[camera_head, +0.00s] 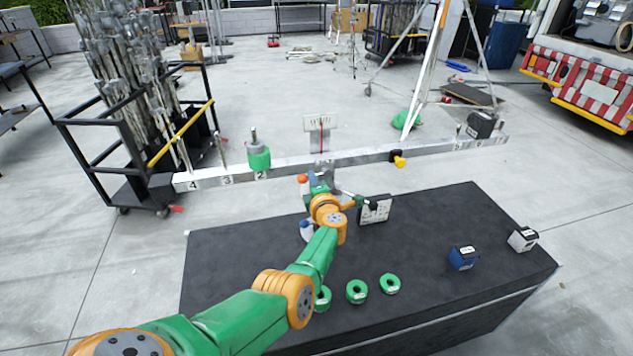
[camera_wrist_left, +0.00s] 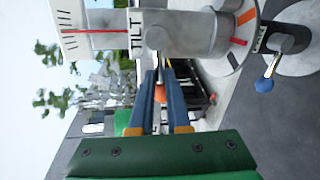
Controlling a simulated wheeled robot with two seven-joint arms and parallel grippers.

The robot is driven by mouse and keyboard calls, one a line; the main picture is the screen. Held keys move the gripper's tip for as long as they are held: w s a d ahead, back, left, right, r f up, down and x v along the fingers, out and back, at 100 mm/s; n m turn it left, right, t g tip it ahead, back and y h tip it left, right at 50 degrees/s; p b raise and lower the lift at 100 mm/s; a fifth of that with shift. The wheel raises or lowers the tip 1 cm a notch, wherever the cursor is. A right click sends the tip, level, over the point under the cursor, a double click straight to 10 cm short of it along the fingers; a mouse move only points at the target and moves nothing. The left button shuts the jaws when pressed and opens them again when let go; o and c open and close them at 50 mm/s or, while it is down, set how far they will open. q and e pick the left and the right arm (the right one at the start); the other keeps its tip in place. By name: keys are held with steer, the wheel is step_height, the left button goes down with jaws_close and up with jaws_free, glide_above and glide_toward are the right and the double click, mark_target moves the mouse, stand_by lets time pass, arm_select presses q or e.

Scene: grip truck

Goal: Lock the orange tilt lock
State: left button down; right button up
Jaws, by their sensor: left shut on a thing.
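The orange tilt lock (camera_head: 303,178) shows as a small orange knob on the grey tilt head at the beam's middle. In the left wrist view the orange knob (camera_wrist_left: 159,93) shows between my blue fingers, close below a plate marked TILT (camera_wrist_left: 136,35). My left gripper (camera_head: 316,182) is at the tilt head, just right of the knob in the head view. In the left wrist view its fingers (camera_wrist_left: 164,72) are nearly together, shut on the tilt lock; the exact contact is partly hidden. A white scale with a red pointer (camera_head: 319,123) stands above the head. My right gripper is out of view.
A long numbered beam (camera_head: 285,166) crosses behind the dark cart top (camera_head: 230,265). Green rings (camera_head: 357,291), a blue block (camera_head: 463,257) and a white-topped block (camera_head: 523,239) lie on it. A blue knob (camera_wrist_left: 264,84) shows beside the head. The cart's left side is clear.

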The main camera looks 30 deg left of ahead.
arm_select(q)
steer(key=shift+r+m, duration=0.35)
steer(key=shift+m, duration=0.25)
steer(key=c, duration=0.9)
jaws_free()
steer(key=p+v, duration=0.5)
steer(key=v, duration=0.2)
steer(key=shift+d, duration=0.1)
steer(key=shift+w, duration=0.1)
